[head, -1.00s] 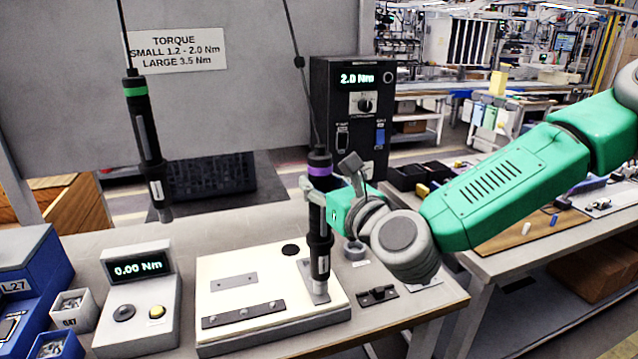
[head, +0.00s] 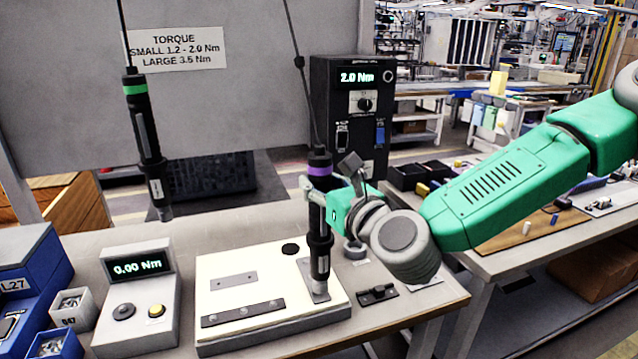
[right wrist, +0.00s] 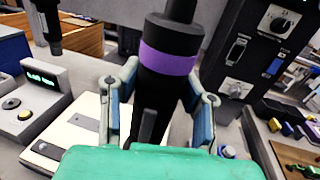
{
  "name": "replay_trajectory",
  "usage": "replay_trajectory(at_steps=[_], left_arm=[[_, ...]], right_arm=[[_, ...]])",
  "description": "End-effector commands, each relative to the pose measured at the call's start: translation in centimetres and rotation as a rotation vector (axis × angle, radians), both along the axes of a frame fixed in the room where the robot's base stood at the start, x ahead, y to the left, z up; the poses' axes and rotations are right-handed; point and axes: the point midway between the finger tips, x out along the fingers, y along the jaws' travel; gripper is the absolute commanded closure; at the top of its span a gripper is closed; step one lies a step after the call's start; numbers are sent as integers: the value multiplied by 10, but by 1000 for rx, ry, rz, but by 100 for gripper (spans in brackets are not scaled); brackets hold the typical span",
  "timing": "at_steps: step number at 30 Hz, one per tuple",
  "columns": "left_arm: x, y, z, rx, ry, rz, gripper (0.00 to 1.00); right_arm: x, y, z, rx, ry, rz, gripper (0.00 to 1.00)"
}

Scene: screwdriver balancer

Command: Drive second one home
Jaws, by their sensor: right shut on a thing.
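My right gripper (head: 319,188) is shut on the black screwdriver with the purple band (head: 319,241), which hangs upright on a cable. In the right wrist view the purple-banded screwdriver (right wrist: 167,62) stands between the two fingers of my right gripper (right wrist: 160,95). Its tip is down at the grey metal plate at the right end of the white fixture board (head: 250,268); the screw under it is hidden. A second screwdriver with a green band (head: 146,140) hangs free at the left. My left gripper is not in view.
A torque meter (head: 137,294) reading 0.00 Nm stands left of the board. A black controller (head: 347,115) showing 2.0 Nm stands behind. Small screw bins (head: 72,304) and a blue unit (head: 35,270) are at the left. A small black bracket (head: 377,294) lies right of the board.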

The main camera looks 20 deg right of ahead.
Motion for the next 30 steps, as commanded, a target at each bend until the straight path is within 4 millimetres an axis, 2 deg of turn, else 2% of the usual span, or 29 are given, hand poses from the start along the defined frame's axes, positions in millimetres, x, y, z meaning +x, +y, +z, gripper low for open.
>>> replay_trajectory(at_steps=[30], left_arm=[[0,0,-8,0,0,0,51]], right_arm=[[0,0,-15,-3,15,2,100]])
